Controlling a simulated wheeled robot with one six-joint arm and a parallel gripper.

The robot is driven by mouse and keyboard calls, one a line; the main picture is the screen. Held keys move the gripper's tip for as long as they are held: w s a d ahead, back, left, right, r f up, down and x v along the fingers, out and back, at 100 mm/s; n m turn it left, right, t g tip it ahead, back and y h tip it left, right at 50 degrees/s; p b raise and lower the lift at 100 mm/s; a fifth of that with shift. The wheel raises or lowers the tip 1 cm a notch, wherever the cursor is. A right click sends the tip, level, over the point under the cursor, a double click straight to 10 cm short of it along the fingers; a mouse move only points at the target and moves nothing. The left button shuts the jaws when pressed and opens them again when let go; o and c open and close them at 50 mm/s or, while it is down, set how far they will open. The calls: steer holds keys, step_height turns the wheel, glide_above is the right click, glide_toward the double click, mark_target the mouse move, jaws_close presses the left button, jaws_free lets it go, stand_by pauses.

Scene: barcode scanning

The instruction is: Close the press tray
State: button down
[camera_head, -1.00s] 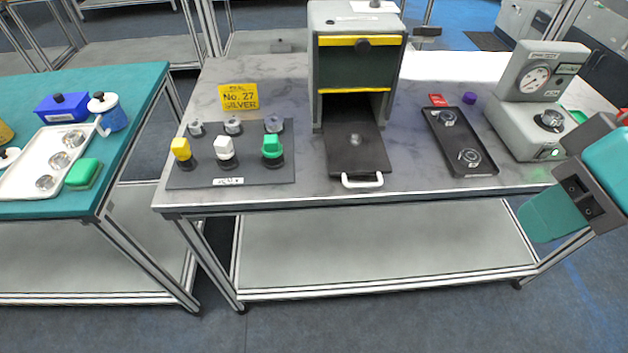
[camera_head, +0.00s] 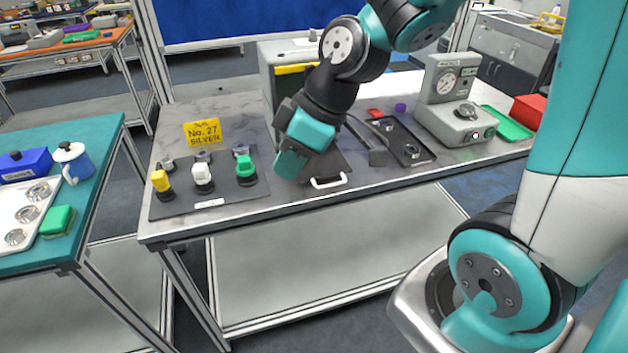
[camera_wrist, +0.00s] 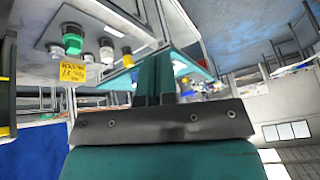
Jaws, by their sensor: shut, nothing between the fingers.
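The press (camera_head: 268,80) stands at the back of the marble-topped table, largely hidden behind my arm. Its dark tray (camera_head: 338,163) is out at the front, with a white handle (camera_head: 328,182) at the table's front edge. My arm covers much of the tray. My gripper (camera_head: 290,163) is shut and empty, over the left side of the tray and left of the handle in the head view. I cannot tell whether it touches the tray. In the wrist view the teal fingers (camera_wrist: 155,78) are together; the handle is not seen there.
A grey mat (camera_head: 215,205) with yellow, white and green-topped stamps lies left of the tray, near my gripper. A yellow sign (camera_head: 202,132) stands behind it. A black tray (camera_head: 425,158) and a grey gauge device (camera_head: 455,120) are on the right.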

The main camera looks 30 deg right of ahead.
steer(key=w+d+f+n+t+h, duration=0.1)
steer(key=w+d+f, duration=0.2)
steer(key=d+f, duration=0.3)
steer(key=w+d+f+n+t+h, duration=0.1)
steer(key=w+d+f+t, duration=0.15)
steer(key=d, duration=0.45)
steer(key=w+d+f+n+t, duration=0.1)
steer(key=w+d+f+n, duration=0.15)
steer(key=d+f, duration=0.35)
steer(key=shift+m, duration=0.45)
steer(key=p+x, duration=0.1)
steer(key=x, duration=0.3)
steer(key=w+p+x, duration=0.1)
steer(key=x, duration=0.3)
steer(key=shift+w+d+f, duration=0.1)
steer(key=shift+w+d, duration=0.05)
